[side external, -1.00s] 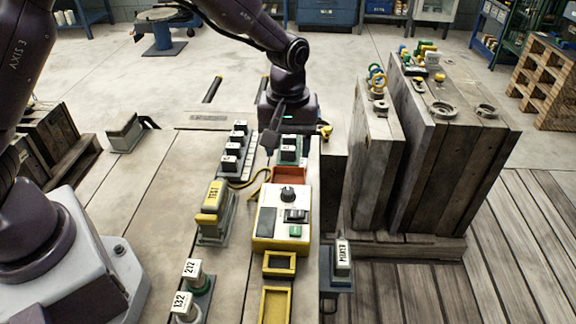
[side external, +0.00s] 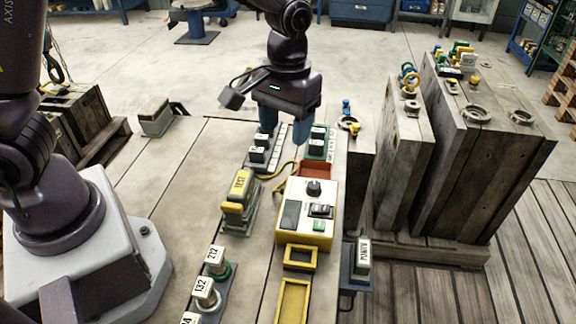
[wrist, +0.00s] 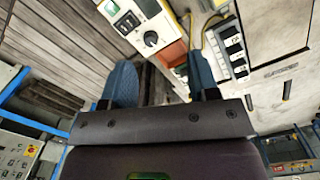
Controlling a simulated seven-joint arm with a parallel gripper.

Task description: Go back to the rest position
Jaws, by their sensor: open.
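My gripper (side external: 285,125) is open and empty, with its blue fingers pointing down above the far end of the work table (side external: 190,165). In the side external view it hangs over the area between two rows of dark blocks with white tops. In the wrist view the two blue fingers of my gripper (wrist: 160,85) stand well apart with nothing between them. Part of the block rows is hidden behind the fingers.
A control box with a knob (side external: 306,212) and a yellow TEST block (side external: 238,196) stand on the table. Numbered pieces (side external: 205,290) are at the front. Tall wooden moulds (side external: 470,150) stand at the right. Open floor lies behind the table.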

